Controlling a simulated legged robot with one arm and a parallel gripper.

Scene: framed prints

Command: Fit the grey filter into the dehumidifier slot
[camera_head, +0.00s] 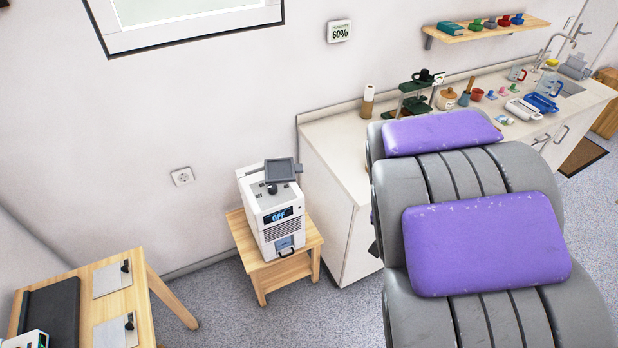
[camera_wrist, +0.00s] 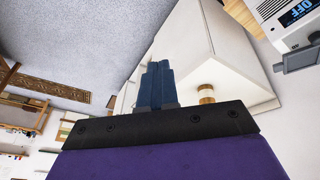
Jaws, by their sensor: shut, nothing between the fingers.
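The dehumidifier (camera_head: 254,208) is a white box with a lit "OFF" display, standing on a small wooden stool. A corner of it also shows at the top right of the wrist view (camera_wrist: 285,38). A dark grey framed panel (camera_head: 280,170), which looks like the grey filter, sits tilted at its top; I cannot tell whether it touches a slot. A grey piece at the dehumidifier also shows in the wrist view (camera_wrist: 298,60). My gripper (camera_wrist: 158,68) has its dark blue fingers together, empty and well apart from the dehumidifier. It is not visible in the head view.
The wooden stool (camera_head: 262,275) stands beside a white counter (camera_head: 335,150) holding cups and bottles. A wooden table (camera_head: 135,275) with plates is at lower left. A wall shelf (camera_head: 490,32) is at upper right. Grey floor is clear between table and stool.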

